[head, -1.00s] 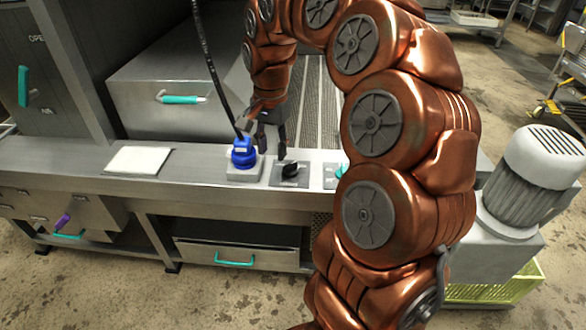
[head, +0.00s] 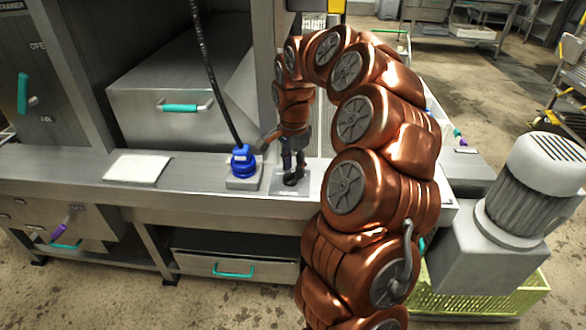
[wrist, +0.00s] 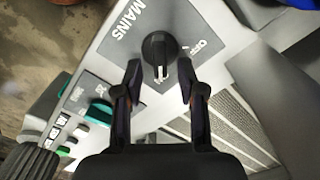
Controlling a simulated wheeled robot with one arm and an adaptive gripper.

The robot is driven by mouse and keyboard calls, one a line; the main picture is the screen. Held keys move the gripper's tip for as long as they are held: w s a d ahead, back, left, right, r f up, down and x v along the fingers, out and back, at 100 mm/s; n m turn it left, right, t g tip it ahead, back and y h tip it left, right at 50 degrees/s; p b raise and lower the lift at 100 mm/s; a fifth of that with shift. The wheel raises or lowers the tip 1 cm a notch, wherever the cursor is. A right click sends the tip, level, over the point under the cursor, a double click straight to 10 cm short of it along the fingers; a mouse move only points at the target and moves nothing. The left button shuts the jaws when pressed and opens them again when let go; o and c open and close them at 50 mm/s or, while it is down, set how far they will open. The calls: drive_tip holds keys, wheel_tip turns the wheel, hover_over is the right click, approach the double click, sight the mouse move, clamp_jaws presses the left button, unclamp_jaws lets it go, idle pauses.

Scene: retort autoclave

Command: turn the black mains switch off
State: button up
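The black mains switch (wrist: 156,50) is a rotary knob on a grey plate marked MAINS and OFF in the wrist view. Its white pointer line lies toward my gripper, not at the OFF mark. My gripper (wrist: 158,78) is open, with one finger on each side of the knob's near end and gaps visible on both sides. In the head view my gripper (head: 292,172) is over the switch plate (head: 290,188) and mostly hides the knob.
A blue plug (head: 243,162) with a black cable stands just left of the switch. A white pad (head: 136,169) lies farther left on the steel ledge. In the wrist view a panel with green and white controls (wrist: 98,112) is beside the switch plate.

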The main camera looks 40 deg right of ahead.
drive_tip(key=shift+f, duration=0.55)
clamp_jaws()
